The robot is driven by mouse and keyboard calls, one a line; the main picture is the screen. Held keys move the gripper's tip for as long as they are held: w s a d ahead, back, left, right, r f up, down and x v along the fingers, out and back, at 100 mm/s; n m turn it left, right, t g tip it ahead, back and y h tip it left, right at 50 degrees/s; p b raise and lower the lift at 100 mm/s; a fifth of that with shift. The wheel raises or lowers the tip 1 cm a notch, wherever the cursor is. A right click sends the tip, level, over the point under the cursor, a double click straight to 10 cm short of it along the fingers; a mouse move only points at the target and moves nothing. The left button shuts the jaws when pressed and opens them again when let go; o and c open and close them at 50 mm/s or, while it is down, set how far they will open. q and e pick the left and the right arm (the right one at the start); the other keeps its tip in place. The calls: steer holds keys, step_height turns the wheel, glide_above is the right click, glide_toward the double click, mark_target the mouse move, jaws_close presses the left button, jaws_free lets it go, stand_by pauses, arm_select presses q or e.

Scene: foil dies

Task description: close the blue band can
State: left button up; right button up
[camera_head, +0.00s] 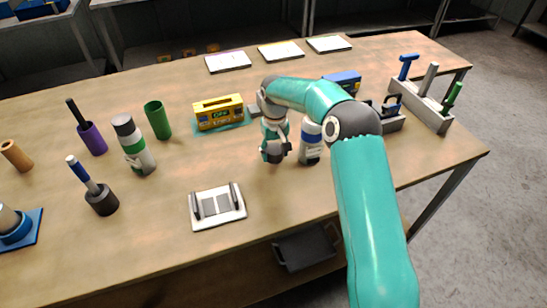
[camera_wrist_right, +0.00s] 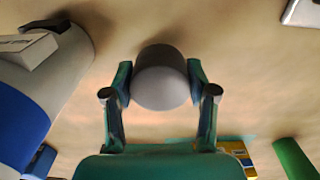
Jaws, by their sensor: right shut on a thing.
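The blue band can (camera_head: 311,143) stands upright on the table just right of my right gripper (camera_head: 274,152) in the head view. In the right wrist view it shows large at the left edge (camera_wrist_right: 28,100), pale with a blue band. My right gripper is shut on a grey rounded cap (camera_wrist_right: 160,78), between its two fingers (camera_wrist_right: 160,90). The cap is beside the can and apart from it. Whether it touches the table I cannot tell. My left gripper is not in view.
A green band can (camera_head: 134,146), a green tube (camera_head: 158,120) and a yellow box (camera_head: 218,112) stand to the left. A white tray (camera_head: 222,221) lies in front. A grey tool rack (camera_head: 424,106) stands right. Bare table lies between the front tray and the can.

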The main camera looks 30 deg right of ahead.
mark_target(275, 149)
step_height(275, 149, up, 9)
steer(key=shift+w+f, duration=0.1)
arm_select(q)
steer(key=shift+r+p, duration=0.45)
steer(key=shift+p, duration=0.1)
arm_select(e)
step_height(275, 149, up, 9)
steer(key=shift+f, duration=0.15)
